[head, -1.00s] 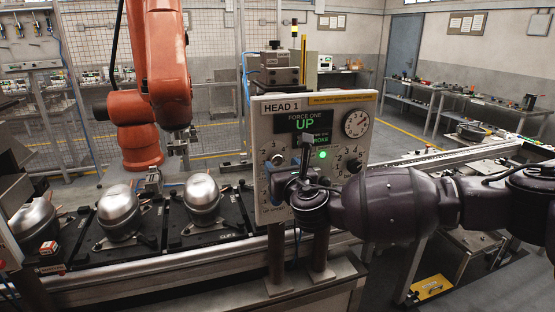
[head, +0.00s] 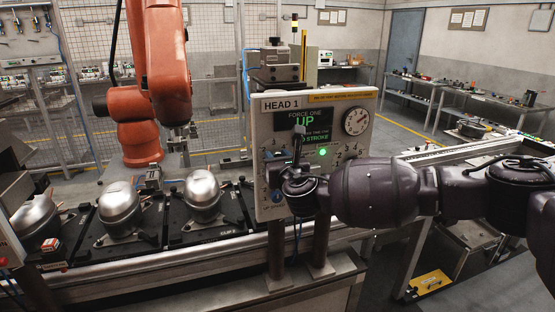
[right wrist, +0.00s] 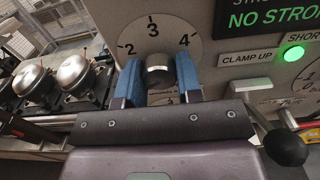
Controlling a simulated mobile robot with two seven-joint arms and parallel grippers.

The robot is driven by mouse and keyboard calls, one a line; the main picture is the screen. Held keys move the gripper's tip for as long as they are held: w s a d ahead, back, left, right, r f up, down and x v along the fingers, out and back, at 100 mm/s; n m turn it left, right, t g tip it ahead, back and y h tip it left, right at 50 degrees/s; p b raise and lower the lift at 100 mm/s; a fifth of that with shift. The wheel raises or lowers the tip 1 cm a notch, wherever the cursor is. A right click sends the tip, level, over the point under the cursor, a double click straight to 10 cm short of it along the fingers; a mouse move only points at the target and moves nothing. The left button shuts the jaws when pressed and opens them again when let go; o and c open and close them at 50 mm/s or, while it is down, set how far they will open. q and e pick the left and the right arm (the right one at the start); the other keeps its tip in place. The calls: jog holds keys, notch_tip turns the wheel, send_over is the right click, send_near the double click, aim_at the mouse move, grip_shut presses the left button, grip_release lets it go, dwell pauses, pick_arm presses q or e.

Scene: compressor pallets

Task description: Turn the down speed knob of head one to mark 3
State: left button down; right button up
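The blue fingers of my right gripper (right wrist: 159,85) stand close against both sides of the knob, with no clear gap. In the head view my right gripper (head: 290,180) covers most of this dial on the head one panel (head: 262,125). My left gripper is not in view.
A black ball-ended lever (right wrist: 286,147) and a lit green lamp (right wrist: 293,54) are to the right. Metal compressors (head: 203,196) stand on pallets left of the panel. An orange robot arm (head: 158,60) hangs behind them.

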jog(key=shift+c, duration=1.1)
jog(key=shift+m, duration=0.3)
jog(key=m+b, duration=0.2)
jog(key=m, duration=0.2)
jog(key=shift+f+m, duration=0.1)
jog(key=shift+m, duration=0.2)
jog(key=m+b, duration=0.1)
jog(key=m, duration=1.1)
jog(key=shift+m, duration=0.3)
jog(key=m+p, duration=0.1)
jog(key=m, duration=0.5)
jog(key=shift+r, duration=0.2)
